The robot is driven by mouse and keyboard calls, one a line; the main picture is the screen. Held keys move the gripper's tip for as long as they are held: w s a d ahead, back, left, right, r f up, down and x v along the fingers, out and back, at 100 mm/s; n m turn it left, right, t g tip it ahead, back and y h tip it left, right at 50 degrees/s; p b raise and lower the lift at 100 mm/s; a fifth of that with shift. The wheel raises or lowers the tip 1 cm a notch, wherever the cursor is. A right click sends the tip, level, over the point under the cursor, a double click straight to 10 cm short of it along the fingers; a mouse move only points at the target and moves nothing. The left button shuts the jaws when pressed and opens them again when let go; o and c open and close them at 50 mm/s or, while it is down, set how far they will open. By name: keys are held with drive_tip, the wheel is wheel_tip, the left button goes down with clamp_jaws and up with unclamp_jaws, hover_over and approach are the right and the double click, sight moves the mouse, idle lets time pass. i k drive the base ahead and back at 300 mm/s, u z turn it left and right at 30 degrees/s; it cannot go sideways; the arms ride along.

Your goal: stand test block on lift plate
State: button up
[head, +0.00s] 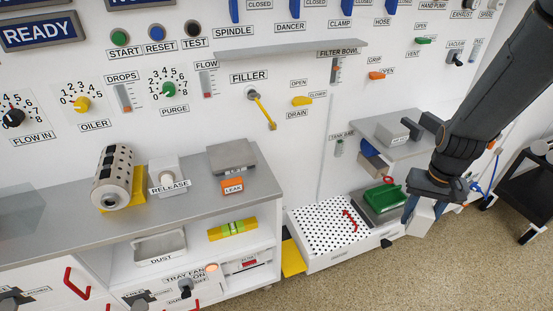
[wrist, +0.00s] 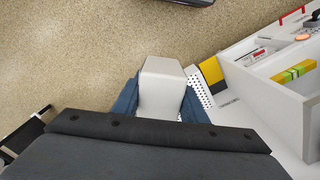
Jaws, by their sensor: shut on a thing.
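My gripper (head: 424,208) is shut on a pale grey block, its blue fingers on both sides of it. In the wrist view the block (wrist: 161,82) sticks out between the fingers (wrist: 160,103); its lower end is hidden. Part of this plate also shows in the wrist view (wrist: 199,88). I cannot read any label naming the lift plate.
A grey platform (head: 372,217) with a green handled thing (head: 384,197) stands between plate and gripper. A shelf (head: 373,133) with a labelled grey box (head: 390,132) is above. A bench (head: 60,246) is at left, a dark cart (head: 525,195) at right. Speckled floor lies below.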

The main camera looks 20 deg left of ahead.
sight(224, 160)
drive_tip(key=u, duration=1.55)
